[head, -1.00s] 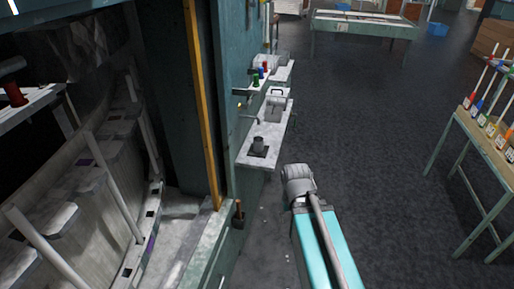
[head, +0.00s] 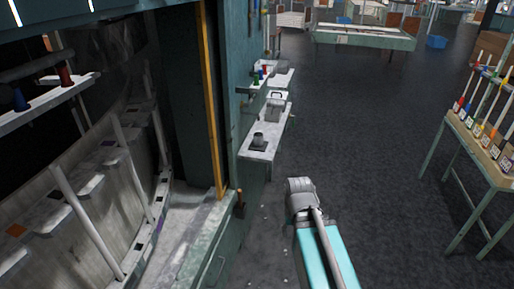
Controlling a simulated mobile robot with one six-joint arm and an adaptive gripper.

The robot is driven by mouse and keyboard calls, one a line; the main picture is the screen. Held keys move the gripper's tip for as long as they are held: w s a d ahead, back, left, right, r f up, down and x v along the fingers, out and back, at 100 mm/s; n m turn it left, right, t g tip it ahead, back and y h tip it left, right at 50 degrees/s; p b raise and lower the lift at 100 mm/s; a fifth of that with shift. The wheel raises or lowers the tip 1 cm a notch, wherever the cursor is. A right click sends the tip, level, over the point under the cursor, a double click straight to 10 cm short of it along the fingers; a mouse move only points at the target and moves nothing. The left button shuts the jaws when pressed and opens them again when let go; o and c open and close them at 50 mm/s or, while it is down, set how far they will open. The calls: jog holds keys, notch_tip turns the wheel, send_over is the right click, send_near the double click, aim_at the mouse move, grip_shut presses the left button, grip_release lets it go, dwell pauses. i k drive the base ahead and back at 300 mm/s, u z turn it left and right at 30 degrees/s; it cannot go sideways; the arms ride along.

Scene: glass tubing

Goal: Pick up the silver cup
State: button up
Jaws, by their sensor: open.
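A small grey metallic cup (head: 258,139), which looks like the silver cup, stands upright on a narrow pale shelf (head: 255,153) fixed to the side of the teal machine. It sits on a dark patch near the shelf's near end. My arm (head: 318,245) reaches up from the bottom of the head view, to the right of and nearer than the shelf. Its grey joint (head: 301,192) is apart from the cup. I see no gripper fingers in this view.
Behind the cup is a handled grey object (head: 275,105), with red, blue and green items farther back. The teal machine (head: 222,70) with a yellow post (head: 211,100) stands left. A table of colourful bottles (head: 490,150) stands right. Dark floor (head: 380,130) between is clear.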

aim_at(258, 140)
jog(key=k, duration=0.1)
jog(key=u, duration=0.5)
jog(key=i, duration=1)
jog(key=z, duration=0.05)
